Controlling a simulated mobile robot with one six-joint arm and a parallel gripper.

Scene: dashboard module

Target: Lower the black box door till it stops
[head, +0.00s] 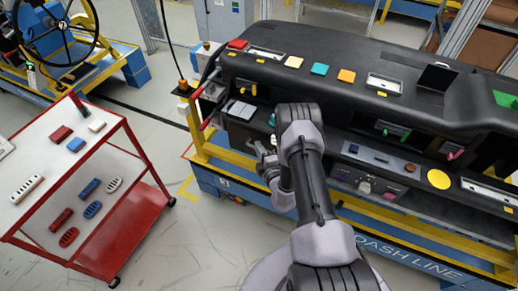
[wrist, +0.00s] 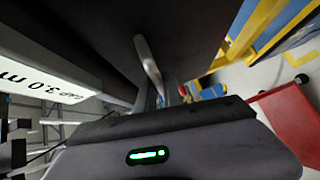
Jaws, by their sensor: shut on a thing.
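A large dark panel, which looks like the black box door (wrist: 110,25), fills the upper part of the wrist view. A light grey bar handle (wrist: 147,60) stands out from it. My gripper (head: 262,150) is at the lower left front of the dashboard (head: 350,65) in the head view. It is shut on the bar handle; the fingertips are mostly hidden in both views. In the head view my arm covers part of the dashboard front, and I cannot tell the door's exact angle there.
A red trolley (head: 130,215) with small parts stands at the left, with open floor between it and the dashboard stand. The stand has yellow rails (head: 232,163). Several coloured pieces lie on the dashboard top. A white label board (wrist: 50,70) is close at the left in the wrist view.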

